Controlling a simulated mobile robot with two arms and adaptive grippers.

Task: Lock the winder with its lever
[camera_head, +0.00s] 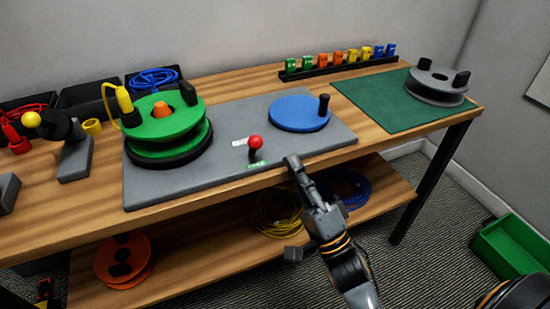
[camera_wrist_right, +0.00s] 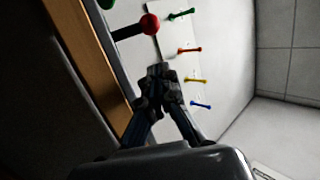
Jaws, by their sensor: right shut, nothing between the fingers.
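The winder is a grey base plate (camera_head: 215,180) on the table, with a green reel (camera_head: 165,118) at its left and a blue crank disc (camera_head: 298,114) with a black handle at its right. The lever (camera_head: 255,142) has a red ball knob and stands near the plate's front edge, between a white label and a green label. My right gripper (camera_head: 291,160) is shut and empty at the front edge, right of the lever and apart from it. In the right wrist view the red knob (camera_wrist_right: 150,23) is just beyond the closed fingertips (camera_wrist_right: 160,70).
A yellow connector (camera_head: 124,100) stands at the reel's left. A grey device with a yellow ball (camera_head: 32,119) is farther left. A rack of coloured clips (camera_head: 340,66) is behind; a green mat (camera_head: 375,105) with a grey reel (camera_head: 438,85) lies right. Cable coils lie on the lower shelf.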

